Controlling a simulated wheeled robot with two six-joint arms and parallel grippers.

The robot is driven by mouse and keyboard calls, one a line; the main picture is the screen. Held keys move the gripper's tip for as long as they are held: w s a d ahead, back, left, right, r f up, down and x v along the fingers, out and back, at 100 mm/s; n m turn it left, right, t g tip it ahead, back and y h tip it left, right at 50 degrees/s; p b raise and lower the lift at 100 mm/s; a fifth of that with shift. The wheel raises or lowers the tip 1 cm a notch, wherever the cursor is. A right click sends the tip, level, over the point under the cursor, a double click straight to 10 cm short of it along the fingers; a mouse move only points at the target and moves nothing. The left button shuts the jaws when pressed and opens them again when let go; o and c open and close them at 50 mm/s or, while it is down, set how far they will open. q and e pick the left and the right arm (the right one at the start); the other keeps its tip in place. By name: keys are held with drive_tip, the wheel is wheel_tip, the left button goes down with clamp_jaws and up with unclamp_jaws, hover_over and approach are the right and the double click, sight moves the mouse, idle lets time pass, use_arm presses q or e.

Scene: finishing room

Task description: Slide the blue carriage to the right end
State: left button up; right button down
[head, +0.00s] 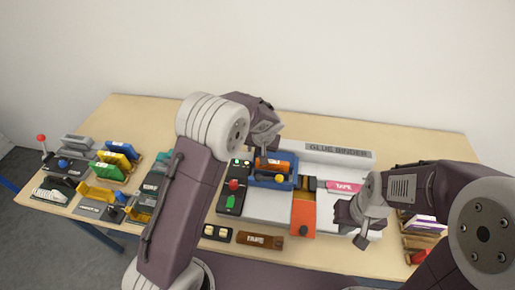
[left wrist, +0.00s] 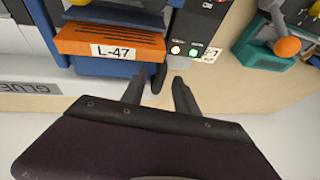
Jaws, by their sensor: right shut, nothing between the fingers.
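The blue carriage (head: 262,182) sits at the left end of the white and grey glue binder (head: 340,149). It holds an orange block, labelled L-47 in the left wrist view, where the carriage's blue side (left wrist: 108,68) also shows. My left gripper (head: 272,146) is above and behind the carriage, partly hidden by its own arm. In the left wrist view its two fingers (left wrist: 158,86) are apart, near the carriage's edge, with a small dark upright part between or just beyond them. I cannot tell whether they touch it. My right gripper (head: 352,226) is shut and empty over the binder's right side.
A black control box (head: 232,190) with red and green buttons stands left of the carriage. An orange plate (head: 303,215) and a pink TAPE box (head: 343,186) lie to the right. Several coloured holders crowd the table's left. The table's back strip is clear.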

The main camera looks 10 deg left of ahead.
use_arm(q)
drive_tip(key=shift+w, duration=0.15)
clamp_jaws()
idle(1.1)
